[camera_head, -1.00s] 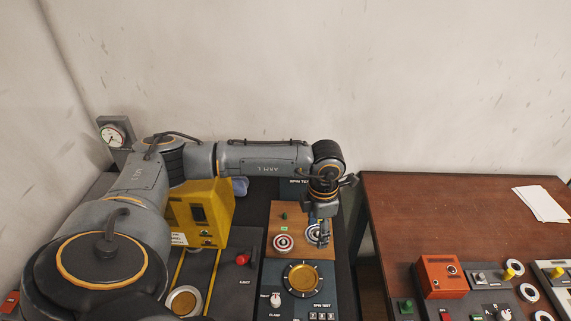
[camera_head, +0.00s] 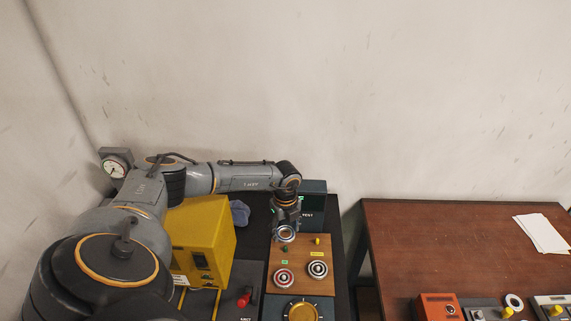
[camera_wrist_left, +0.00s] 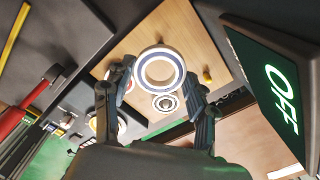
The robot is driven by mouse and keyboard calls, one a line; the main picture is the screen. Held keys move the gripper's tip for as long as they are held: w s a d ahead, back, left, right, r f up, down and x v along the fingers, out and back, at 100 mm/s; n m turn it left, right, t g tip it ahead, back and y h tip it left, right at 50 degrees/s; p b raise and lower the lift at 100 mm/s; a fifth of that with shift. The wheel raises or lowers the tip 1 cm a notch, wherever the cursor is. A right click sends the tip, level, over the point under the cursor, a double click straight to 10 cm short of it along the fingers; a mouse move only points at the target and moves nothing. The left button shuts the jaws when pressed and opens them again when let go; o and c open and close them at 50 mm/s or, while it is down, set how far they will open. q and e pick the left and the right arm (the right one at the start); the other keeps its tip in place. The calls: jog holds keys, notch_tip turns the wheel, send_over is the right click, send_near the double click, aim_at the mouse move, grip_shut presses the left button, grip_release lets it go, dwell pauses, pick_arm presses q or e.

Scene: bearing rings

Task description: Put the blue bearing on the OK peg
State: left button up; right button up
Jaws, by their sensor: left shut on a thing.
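My left gripper (camera_head: 286,228) is shut on the blue bearing (camera_wrist_left: 160,70), a white ring with a blue band and open centre. It holds the ring above the wooden board (camera_head: 300,290), close to its far edge; the ring also shows in the head view (camera_head: 285,236). A green peg (camera_head: 284,250) stands on the board just below the ring in the picture, with a green label too small to read. A yellow peg (camera_head: 317,240) stands to its right and shows in the wrist view (camera_wrist_left: 207,77). My right gripper is out of view.
A yellow machine (camera_head: 205,240) stands left. A dark box with a lit OFF display (camera_wrist_left: 280,95) stands behind the board. A brown table is right.

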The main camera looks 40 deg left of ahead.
aim_at(286, 247)
pick_arm(q)
notch_tip(286, 247, down, 6)
jog(key=shift+r+p, duration=0.15)
jog(key=shift+p, duration=0.25)
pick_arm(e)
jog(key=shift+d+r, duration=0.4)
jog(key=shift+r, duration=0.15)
pick_arm(q)
jog(key=shift+f, duration=0.2)
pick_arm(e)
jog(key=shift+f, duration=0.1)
pick_arm(q)
jog(key=shift+f+b, duration=0.45)
jog(key=shift+f, duration=0.05)
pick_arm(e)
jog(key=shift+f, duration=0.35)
pick_arm(q)
jog(key=o, duration=1.3)
